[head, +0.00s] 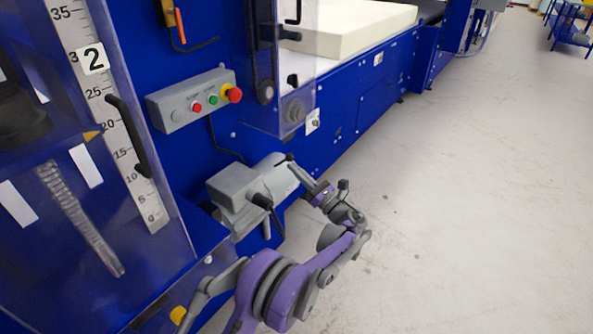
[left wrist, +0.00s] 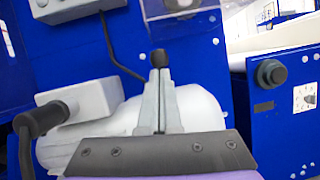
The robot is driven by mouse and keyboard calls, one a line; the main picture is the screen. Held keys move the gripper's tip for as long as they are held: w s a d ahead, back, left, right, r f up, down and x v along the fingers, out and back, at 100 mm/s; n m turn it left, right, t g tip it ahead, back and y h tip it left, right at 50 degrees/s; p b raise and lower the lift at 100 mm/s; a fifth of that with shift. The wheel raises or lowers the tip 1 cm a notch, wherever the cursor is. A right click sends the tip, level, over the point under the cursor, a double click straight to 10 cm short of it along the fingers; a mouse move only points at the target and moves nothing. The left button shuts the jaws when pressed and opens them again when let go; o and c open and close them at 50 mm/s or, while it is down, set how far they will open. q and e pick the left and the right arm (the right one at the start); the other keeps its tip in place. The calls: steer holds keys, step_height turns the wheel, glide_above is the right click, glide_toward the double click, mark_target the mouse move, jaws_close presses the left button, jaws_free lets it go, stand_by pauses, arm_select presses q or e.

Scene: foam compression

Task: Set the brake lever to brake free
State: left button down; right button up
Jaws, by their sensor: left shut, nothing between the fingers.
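My left gripper (head: 294,165) is shut, in front of the right end of the motor housing and apart from the black grip. In the left wrist view its fingers (left wrist: 160,85) are together, with a dark piece at their tips; I cannot tell whether that piece is theirs. My right gripper is out of view.
A grey button box (head: 194,98) with a red emergency button is on the blue machine above the motor. A clear guard (head: 292,70) and a white foam block (head: 350,30) are further back. The floor (head: 450,200) to the right is clear.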

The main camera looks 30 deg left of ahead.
mark_target(287, 155)
arm_select(q)
steer(key=r+h+p, duration=0.1)
steer(key=a+r+h+p, duration=0.2)
steer(key=h+p, duration=0.1)
steer(key=shift+r+n+g, duration=0.3)
steer(key=shift+r, duration=0.1)
steer(key=shift+a+r+h+p, duration=0.25)
steer(key=shift+h+p, duration=0.2)
steer(key=shift+h, duration=0.25)
steer(key=shift+w+a+r, duration=0.1)
steer(key=shift+a+r, duration=0.05)
steer(key=shift+a, duration=0.3)
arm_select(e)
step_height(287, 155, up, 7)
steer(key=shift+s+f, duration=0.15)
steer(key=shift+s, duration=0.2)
arm_select(q)
steer(key=shift+a+r, duration=0.1)
